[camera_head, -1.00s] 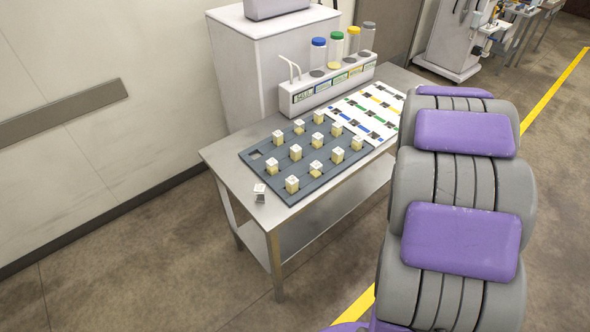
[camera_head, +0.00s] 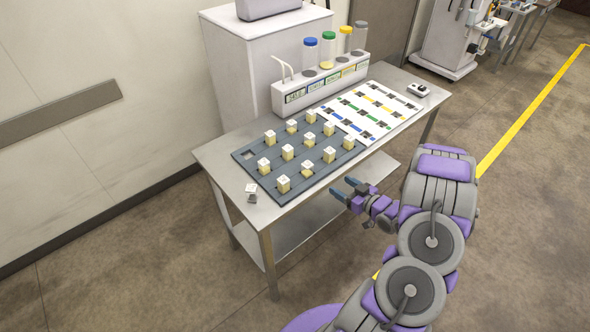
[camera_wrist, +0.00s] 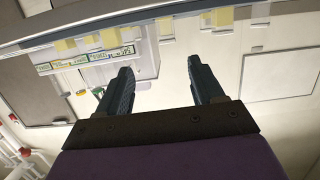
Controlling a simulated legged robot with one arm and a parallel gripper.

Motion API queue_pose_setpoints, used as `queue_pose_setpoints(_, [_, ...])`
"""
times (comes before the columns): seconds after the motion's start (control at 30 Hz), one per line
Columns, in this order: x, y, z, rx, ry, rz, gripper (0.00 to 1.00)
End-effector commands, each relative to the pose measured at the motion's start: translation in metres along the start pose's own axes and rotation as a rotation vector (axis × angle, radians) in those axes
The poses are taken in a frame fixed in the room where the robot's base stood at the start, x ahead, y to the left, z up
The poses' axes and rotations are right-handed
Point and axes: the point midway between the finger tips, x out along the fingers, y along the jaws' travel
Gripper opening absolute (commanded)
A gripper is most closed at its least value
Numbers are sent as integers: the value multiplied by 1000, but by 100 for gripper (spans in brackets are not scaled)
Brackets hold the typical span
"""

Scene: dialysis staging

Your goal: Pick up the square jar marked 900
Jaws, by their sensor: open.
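Several small square jars (camera_head: 288,152) with pale yellow contents and white lids stand upright in a dark grey tray (camera_head: 326,173) on the steel table. The lid marks are too small to read, so I cannot tell which jar is marked 900. My gripper (camera_head: 345,188) is open and empty, off the front edge of the table, to the right of the tray and apart from every jar. In the wrist view my gripper (camera_wrist: 164,78) shows two spread dark fingers with nothing between them. Yellowish jars (camera_wrist: 224,16) show along the top of that view, partly cut off.
A white sheet (camera_head: 345,110) with coloured strips lies behind the tray. A white rack (camera_head: 290,101) holds capped tubes at the back. A small white item (camera_head: 251,188) lies at the table's left front; a white device (camera_head: 418,90) sits at the right end. A lower shelf (camera_head: 290,221) juts below.

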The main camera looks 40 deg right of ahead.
Motion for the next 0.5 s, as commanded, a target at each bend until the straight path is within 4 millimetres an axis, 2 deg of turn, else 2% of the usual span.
queue_pose_setpoints(0.17, [8, -4, 0, 12, 30, -10, 67])
queue_pose_setpoints(0.5, [72, -4, 0, 12, 27, -12, 67])
